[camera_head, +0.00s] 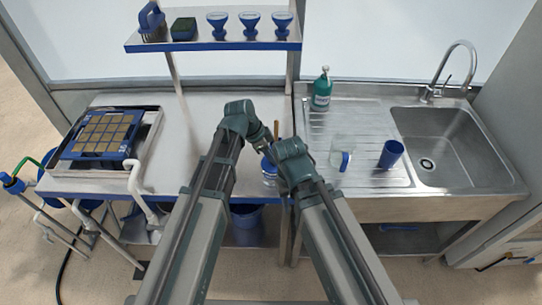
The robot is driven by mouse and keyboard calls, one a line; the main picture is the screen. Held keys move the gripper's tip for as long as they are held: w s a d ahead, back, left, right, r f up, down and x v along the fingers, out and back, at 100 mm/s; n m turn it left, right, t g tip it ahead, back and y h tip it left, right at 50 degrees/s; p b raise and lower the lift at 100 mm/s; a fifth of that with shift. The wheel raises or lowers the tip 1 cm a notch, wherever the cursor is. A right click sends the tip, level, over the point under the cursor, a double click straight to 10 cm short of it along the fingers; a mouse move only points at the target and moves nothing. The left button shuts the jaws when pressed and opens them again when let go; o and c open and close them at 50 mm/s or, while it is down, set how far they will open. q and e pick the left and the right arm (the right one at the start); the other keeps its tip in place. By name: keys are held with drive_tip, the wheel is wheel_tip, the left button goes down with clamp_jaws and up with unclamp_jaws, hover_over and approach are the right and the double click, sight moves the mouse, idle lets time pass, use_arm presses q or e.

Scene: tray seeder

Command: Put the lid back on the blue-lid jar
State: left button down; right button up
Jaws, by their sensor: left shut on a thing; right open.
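A small clear and blue jar (269,174) stands at the front edge of the steel bench, just under my two grippers. Its top is partly hidden by them, so I cannot tell where the lid is. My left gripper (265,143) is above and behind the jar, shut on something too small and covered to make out. My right gripper (273,160) is open close beside the jar's upper right; I cannot tell whether it touches it. A thin brown stick (276,129) shows upright behind the grippers.
A seed tray (130,143) lies at left on the bench. A clear vessel with a blue part (342,148), a blue cup (391,153) and a green bottle (321,92) stand by the sink (432,134). A shelf (215,45) holds several items.

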use_arm(q)
drive_tip(key=shift+c, duration=0.8)
unclamp_jaws()
drive_tip(key=shift+r, duration=0.1)
drive_tip(key=shift+r+p, duration=3.45)
drive_tip(key=shift+p, duration=0.1)
clamp_jaws()
drive_tip(key=shift+f, duration=0.2)
drive_tip(key=shift+f+b, duration=2.5)
drive_tip(key=shift+b, duration=0.15)
